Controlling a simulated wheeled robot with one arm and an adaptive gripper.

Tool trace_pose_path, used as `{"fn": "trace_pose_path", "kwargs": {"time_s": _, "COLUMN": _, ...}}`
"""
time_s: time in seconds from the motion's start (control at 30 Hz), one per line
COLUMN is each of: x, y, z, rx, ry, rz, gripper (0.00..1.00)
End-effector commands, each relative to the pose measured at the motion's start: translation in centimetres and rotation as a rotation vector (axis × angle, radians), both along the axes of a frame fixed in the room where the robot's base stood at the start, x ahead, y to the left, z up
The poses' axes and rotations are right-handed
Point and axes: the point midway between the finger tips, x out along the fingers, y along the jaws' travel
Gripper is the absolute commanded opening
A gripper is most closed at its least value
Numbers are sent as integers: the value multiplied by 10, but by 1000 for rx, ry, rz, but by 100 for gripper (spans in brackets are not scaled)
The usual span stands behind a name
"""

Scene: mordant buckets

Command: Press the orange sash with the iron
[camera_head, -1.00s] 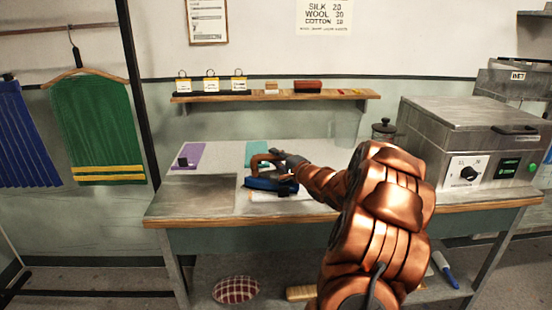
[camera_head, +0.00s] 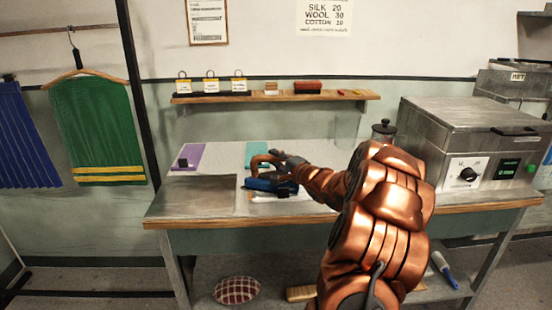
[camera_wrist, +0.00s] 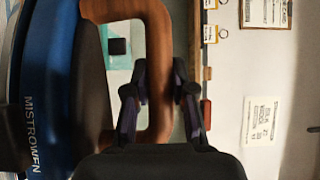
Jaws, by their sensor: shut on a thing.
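The iron (camera_head: 262,184) has a blue body and a brown loop handle. It is over the middle of the worktable, at a pale patch of the top. My gripper (camera_head: 281,157) is shut on the iron's handle. In the wrist view, the fingers of my gripper (camera_wrist: 160,92) straddle the brown handle, and the iron's blue side (camera_wrist: 45,90) fills the left with white lettering. I cannot tell whether the soleplate touches the surface below.
The worktable (camera_head: 190,222) also bears a purple cloth (camera_head: 190,153) and a teal cloth (camera_head: 257,150) behind the iron. A grey metal machine (camera_head: 440,130) stands at the right, with a dark-lidded jar (camera_head: 384,131) beside it. The table's left front is bare. A wall shelf (camera_head: 270,97) runs above.

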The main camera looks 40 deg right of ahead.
Motion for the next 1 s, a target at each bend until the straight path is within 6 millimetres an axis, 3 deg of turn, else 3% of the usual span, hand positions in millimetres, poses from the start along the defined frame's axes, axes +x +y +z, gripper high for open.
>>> {"fn": "trace_pose_path", "kwargs": {"time_s": 1.0, "x": 0, "y": 0, "z": 49, "rx": -2, "ry": -9, "rz": 0, "gripper": 0}}
